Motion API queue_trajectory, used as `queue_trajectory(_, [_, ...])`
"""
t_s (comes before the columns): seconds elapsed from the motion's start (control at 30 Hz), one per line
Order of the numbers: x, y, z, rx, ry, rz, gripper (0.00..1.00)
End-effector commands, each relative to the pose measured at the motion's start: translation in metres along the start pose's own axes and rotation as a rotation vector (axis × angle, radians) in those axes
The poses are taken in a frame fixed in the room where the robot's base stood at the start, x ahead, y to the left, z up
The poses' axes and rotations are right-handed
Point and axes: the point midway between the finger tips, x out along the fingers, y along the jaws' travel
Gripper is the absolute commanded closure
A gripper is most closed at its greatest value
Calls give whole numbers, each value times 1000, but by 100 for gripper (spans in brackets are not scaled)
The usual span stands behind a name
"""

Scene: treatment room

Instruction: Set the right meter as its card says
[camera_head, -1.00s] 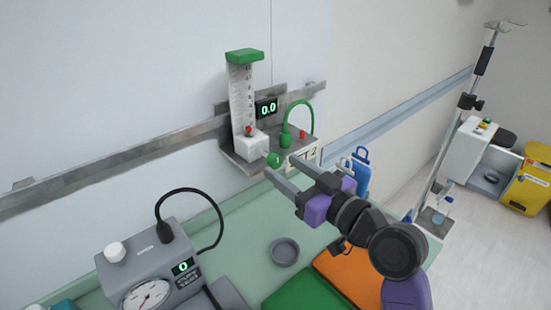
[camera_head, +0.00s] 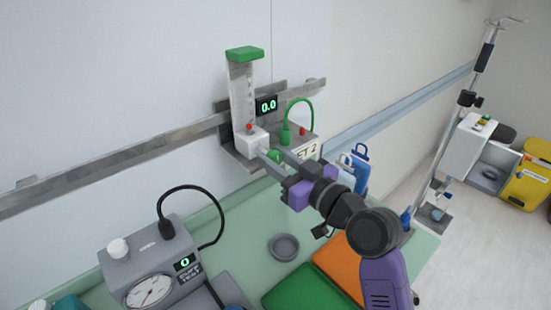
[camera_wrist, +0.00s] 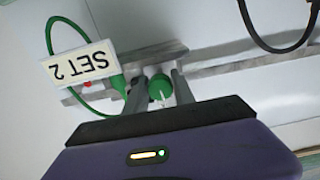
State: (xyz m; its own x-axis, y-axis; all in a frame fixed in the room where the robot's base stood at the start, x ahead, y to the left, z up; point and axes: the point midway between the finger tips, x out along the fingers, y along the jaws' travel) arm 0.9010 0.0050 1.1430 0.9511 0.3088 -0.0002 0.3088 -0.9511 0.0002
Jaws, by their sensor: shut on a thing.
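The right meter (camera_head: 243,95) is a clear upright flow tube with a green cap, fixed on a grey wall bracket. A red ball sits at the bottom of its tube, and its display (camera_head: 266,106) reads 0.0. Its green knob (camera_wrist: 161,87) faces out at the front of the white base. The card (camera_wrist: 79,64) reads "SET 2" and appears upside down in the wrist view; my gripper partly covers it in the head view. My gripper (camera_head: 271,155) is shut on the green knob, one finger on each side.
A grey gauge box (camera_head: 150,262) with a dial and a display reading 0 stands at the lower left. A grey round dish (camera_head: 284,247) lies on the green table. A green hose (camera_head: 299,103) arches beside the meter. Blue clips (camera_head: 360,165) hang right of the bracket.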

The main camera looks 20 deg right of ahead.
Motion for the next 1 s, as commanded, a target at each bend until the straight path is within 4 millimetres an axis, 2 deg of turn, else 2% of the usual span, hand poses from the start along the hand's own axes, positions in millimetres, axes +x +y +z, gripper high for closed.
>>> queue_trajectory(0.17, [0,0,4,-60,3,-1,100])
queue_trajectory(0.53, [0,0,2,-341,3,0,100])
queue_trajectory(0.93, [0,0,0,-379,0,-1,100])
queue_trajectory(0.97, [0,0,0,-379,0,-1,68])
queue_trajectory(1.0, [0,0,0,-379,0,-1,60])
